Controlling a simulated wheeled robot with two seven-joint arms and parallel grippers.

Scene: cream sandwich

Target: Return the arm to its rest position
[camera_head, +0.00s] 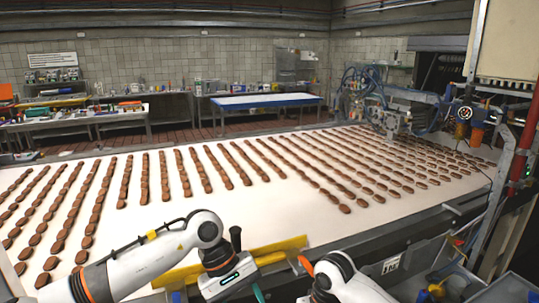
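My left arm (150,262) comes in from the lower left, reaches over the near edge of the belt and bends down at a dark and white wrist part. Its gripper fingers do not show; the bottom edge of the picture cuts the arm off there. My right arm (343,280) shows only as a white and orange link at the bottom middle, and its gripper is out of view. No held thing is visible on either arm.
A wide white conveyor belt (270,215) carries many rows of brown biscuits (165,178). A yellow bar (285,246) lies along its near edge, close to my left wrist. Grey bins (395,268) stand at the lower right. A machine with blue hoses (385,100) stands over the far right.

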